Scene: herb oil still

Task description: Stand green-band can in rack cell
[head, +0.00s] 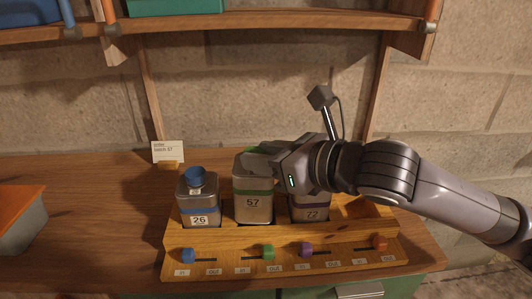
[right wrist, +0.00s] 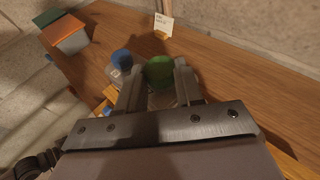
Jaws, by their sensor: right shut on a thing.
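The green-band can (head: 253,204) is upright over the second cell from the left of the wooden rack (head: 230,240). Its band and label sit higher than those of its neighbours. Its lower end meets the rack's front wall in the picture, and I cannot tell whether it touches the cell floor. My right gripper (head: 262,158) is shut on its top from the right. In the right wrist view the green cap (right wrist: 159,70) is between the two fingers (right wrist: 160,82). My left gripper is not in view.
A blue-band can (head: 199,207) stands in the left cell, and a purple-band can (head: 311,211) is right of the green one, partly hidden by my arm. The right cell (head: 365,212) looks empty. Coloured sliders line the rack's front. A card (head: 168,151) stands behind.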

